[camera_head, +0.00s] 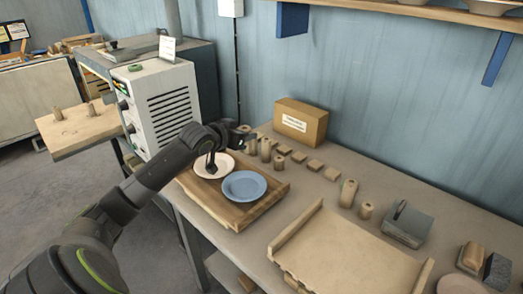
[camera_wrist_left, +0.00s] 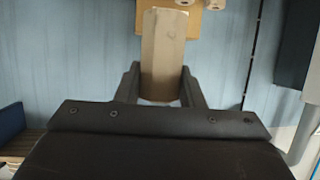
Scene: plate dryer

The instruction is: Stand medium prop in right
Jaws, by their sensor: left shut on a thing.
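My left gripper (camera_head: 238,134) reaches in over the back of the table, pointing toward the wall. In the left wrist view it (camera_wrist_left: 161,88) is shut on a tan faceted prop (camera_wrist_left: 163,50), which sticks out beyond the fingertips. In the head view the held prop is mostly hidden by the gripper. Similar tan upright props stand on the table: a group near the gripper, including one prop (camera_head: 265,150), and a taller prop (camera_head: 348,193) beside a shorter prop (camera_head: 366,210) farther right. My right gripper is not in view.
A wooden board (camera_head: 225,211) bears a pale plate (camera_head: 226,161) and a blue plate (camera_head: 243,186). Several flat tan pieces (camera_head: 315,164) lie in a row behind them. A cardboard box (camera_head: 301,121) stands by the wall. A tan tray (camera_head: 345,256) and a grey block (camera_head: 407,224) are at right.

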